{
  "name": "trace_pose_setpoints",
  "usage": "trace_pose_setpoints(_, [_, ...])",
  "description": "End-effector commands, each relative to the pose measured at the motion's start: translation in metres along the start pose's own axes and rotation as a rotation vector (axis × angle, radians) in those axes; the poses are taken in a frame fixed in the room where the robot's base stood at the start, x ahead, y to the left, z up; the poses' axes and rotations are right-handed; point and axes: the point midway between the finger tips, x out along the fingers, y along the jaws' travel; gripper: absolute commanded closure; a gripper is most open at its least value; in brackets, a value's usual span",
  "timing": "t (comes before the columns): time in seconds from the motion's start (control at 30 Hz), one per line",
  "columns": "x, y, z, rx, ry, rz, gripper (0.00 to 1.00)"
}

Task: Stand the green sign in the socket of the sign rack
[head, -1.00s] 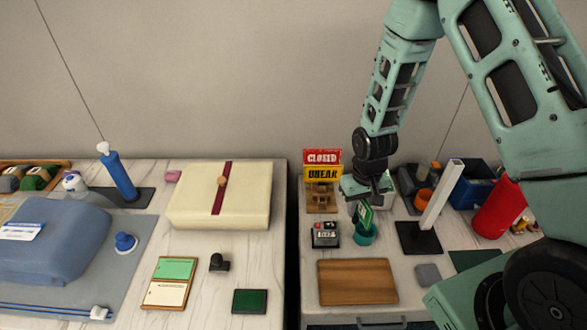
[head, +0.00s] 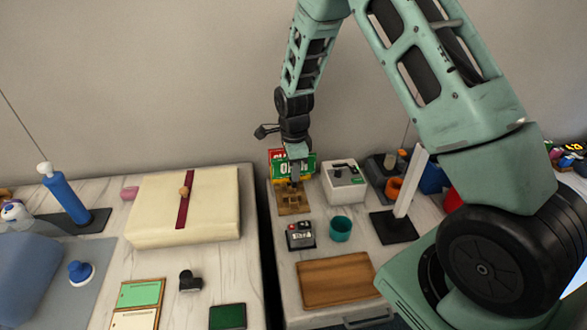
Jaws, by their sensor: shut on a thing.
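The green sign (head: 308,166) is upright in my gripper (head: 295,178), its lettered face partly covered by the fingers. My gripper is shut on it, directly above the wooden sign rack (head: 293,205). The rack stands near the back of the right-hand table. A red sign (head: 275,155) shows behind the green one, mostly hidden. The yellow sign seen earlier is hidden now. I cannot tell whether the green sign's lower end is in the socket, as the gripper covers it.
A teal cup (head: 341,230) and a small device with a display (head: 300,236) stand in front of the rack. A white box (head: 344,184) is close on its right. A white post on a black base (head: 394,228) stands farther right. A wooden board (head: 335,281) lies in front.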

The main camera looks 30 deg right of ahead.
Motion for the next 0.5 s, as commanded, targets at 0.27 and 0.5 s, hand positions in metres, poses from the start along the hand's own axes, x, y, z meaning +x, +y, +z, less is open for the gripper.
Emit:
trace_pose_setpoints(0.27, [0.004, -0.003, 0.000, 0.070, 0.000, 0.001, 0.96])
trace_pose_setpoints(0.5, [0.022, -0.003, 0.000, 0.069, -0.001, 0.001, 0.96])
